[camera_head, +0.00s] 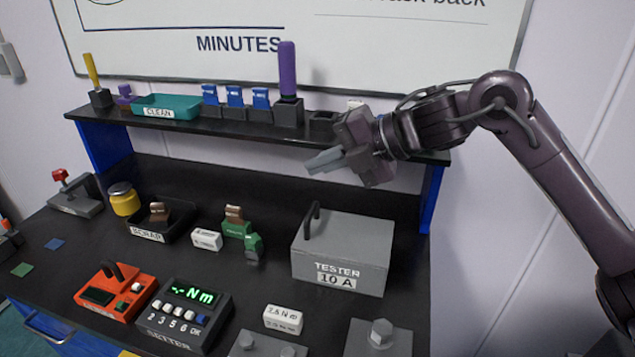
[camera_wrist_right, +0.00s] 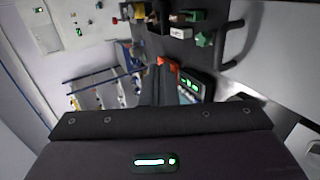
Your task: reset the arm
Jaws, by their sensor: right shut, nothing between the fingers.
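My right arm comes in from the right in the head view. Its gripper (camera_head: 325,161) is shut and empty, in the air in front of the shelf's right part and above the grey tester box (camera_head: 340,252). The fingers point left. In the right wrist view the black gripper body fills the lower part, and the workbench shows beyond it, seen at a turned angle. My left gripper is not in the head view.
A black shelf (camera_head: 185,126) carries a teal "CLEAN" tray (camera_head: 167,107), blue blocks and a purple-handled tool (camera_head: 287,70). On the bench stand a black "SETTER" box (camera_head: 185,315), an orange device (camera_head: 115,291), a scrap tray (camera_head: 178,228) and green parts. Free bench lies left of the tester.

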